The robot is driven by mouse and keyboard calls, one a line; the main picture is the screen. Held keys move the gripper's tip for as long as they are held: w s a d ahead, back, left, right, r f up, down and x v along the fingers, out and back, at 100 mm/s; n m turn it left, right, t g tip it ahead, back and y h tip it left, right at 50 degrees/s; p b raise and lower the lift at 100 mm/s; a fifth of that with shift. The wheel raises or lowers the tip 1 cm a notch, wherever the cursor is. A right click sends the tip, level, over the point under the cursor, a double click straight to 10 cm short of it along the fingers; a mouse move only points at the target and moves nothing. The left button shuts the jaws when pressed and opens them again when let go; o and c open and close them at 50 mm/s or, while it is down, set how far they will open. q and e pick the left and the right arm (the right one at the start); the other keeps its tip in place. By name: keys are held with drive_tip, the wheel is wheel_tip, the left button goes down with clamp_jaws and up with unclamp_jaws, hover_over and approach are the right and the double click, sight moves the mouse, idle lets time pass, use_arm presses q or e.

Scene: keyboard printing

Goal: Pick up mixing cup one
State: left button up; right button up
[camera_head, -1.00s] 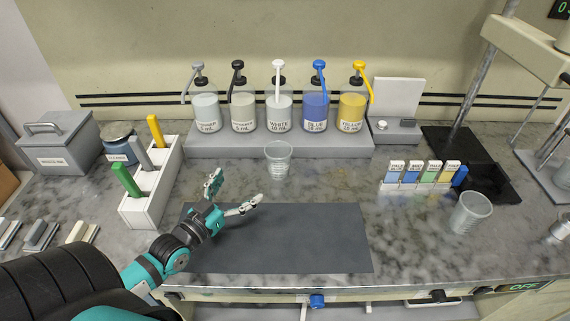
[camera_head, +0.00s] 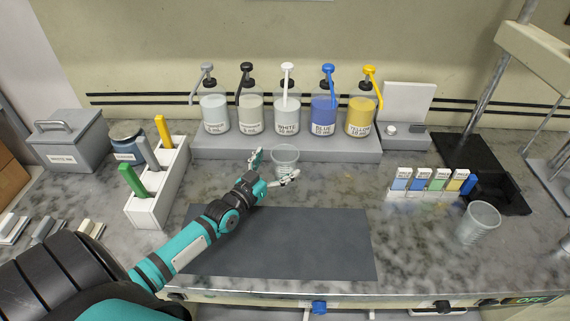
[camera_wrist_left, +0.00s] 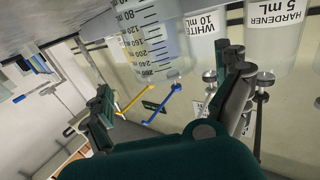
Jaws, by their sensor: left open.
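A clear mixing cup (camera_head: 286,154) stands upright on the bench in front of the white pump bottle. My left gripper (camera_head: 272,168) is open at this cup, with one finger at its left and the other at its front right. In the left wrist view the cup (camera_wrist_left: 150,42), with its volume marks, appears ahead of the open fingers (camera_wrist_left: 172,78). I cannot tell whether a finger touches it. A second clear cup (camera_head: 478,222) stands on the right of the bench. My right gripper is not seen.
Several pump bottles (camera_head: 288,112) stand on a grey raised base (camera_head: 290,148) behind the cup. A white rack (camera_head: 152,205) with coloured sticks is at the left. A dark mat (camera_head: 300,245) lies bare in front, apart from my arm. Small coloured cards (camera_head: 428,180) stand at the right.

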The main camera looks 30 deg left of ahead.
sight(292, 147)
use_arm(q)
drive_tip(key=w+p, duration=0.1)
drive_tip(key=w, duration=0.4)
drive_tip(key=shift+w+a, duration=0.1)
drive_tip(key=shift+a, duration=0.05)
drive_tip(key=shift+c, duration=0.5)
drive_tip(key=c, duration=1.1)
drive_tip(key=shift+o, duration=0.2)
drive_tip(key=shift+r, duration=0.1)
